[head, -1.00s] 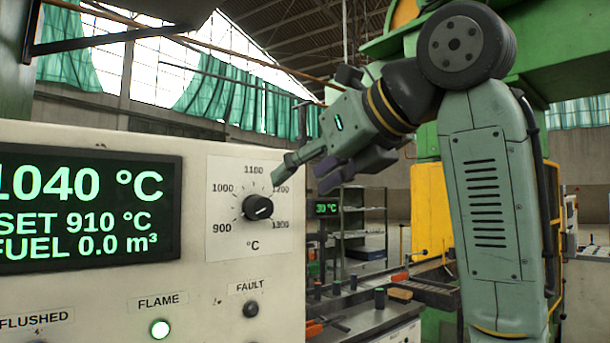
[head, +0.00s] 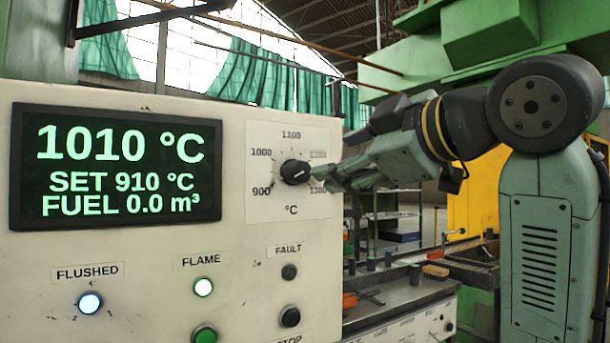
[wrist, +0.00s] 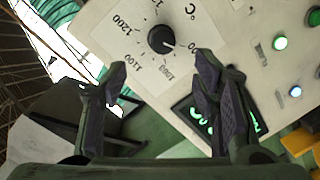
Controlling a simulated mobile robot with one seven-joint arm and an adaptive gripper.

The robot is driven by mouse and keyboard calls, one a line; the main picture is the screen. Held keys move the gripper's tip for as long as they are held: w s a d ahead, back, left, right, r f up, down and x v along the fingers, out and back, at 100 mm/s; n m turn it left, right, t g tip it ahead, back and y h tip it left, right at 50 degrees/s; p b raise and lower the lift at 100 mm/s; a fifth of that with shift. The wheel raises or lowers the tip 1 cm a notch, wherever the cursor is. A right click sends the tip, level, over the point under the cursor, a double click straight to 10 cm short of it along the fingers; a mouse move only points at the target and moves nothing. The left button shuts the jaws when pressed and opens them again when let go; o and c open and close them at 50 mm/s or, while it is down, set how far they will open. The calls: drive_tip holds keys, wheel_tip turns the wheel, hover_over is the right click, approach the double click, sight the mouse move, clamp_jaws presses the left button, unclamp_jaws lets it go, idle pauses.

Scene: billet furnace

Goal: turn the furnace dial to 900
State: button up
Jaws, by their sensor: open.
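The black furnace dial (head: 295,172) sits on a white scale plate (head: 262,205) marked 900 to 1300. The display (head: 120,215) reads 1010 °C, SET 910 °C, FUEL 0.0 m³. My gripper (head: 325,178) is just right of the dial in the head view and covers part of the right-hand scale. In the wrist view my open, empty gripper (wrist: 162,72) has one finger on each side of the picture, with the dial (wrist: 161,39) beyond, above the gap between the tips. Its white mark points to the lower right there.
The FLUSHED lamp (head: 90,302) and FLAME lamp (head: 203,287) are lit; the FAULT lamp (head: 289,271) is dark. A green button (head: 204,335) and a black button (head: 290,317) sit below. A bench (head: 400,310) with small items stands right of the panel.

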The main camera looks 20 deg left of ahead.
sight(303, 169)
drive_tip(key=w+a+m+p, duration=0.1)
drive_tip(key=w+a+m, duration=0.1)
drive_tip(key=m, duration=0.1)
drive_tip(key=w+a+m+p, duration=0.1)
drive_tip(key=w+a+m, duration=0.1)
drive_tip(key=a+m, duration=0.1)
drive_tip(key=w+a+f+m+y+p, duration=0.1)
drive_tip(key=a+m, duration=0.1)
drive_tip(key=m, duration=0.2)
drive_tip(key=shift+w+a+m+t, duration=0.25)
drive_tip(key=shift+w+m+t, duration=0.15)
drive_tip(key=shift+w+a+f, duration=0.15)
drive_tip(key=shift+w+a, duration=0.1)
drive_tip(key=shift+a, duration=0.15)
